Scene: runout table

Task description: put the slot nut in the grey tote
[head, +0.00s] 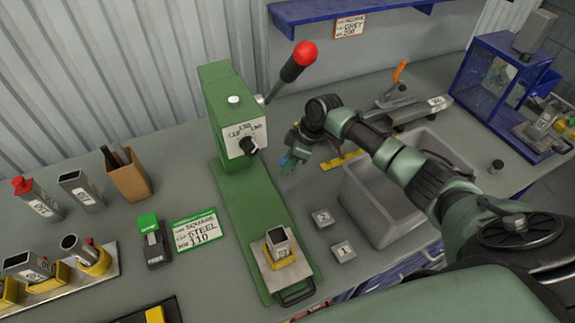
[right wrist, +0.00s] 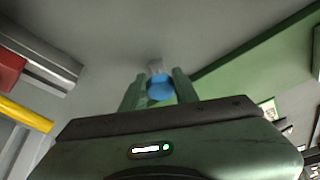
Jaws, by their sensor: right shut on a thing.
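My right gripper (head: 288,163) hangs over the bench between the green press and the grey tote, with its fingers pointing down and left. It is shut on a small piece with a blue part, which I take for the slot nut (head: 283,161). In the right wrist view the slot nut (right wrist: 160,87) shows as a blue round part with a small grey end, between the two green fingertips (right wrist: 158,90). The grey tote (head: 372,218) stands right of the gripper, with my right arm passing over it and hiding part of it. My left gripper is out of view.
The green press (head: 218,95) with its red-knobbed lever (head: 300,60) stands left of the gripper. A blue-framed box (head: 495,75) stands far right.

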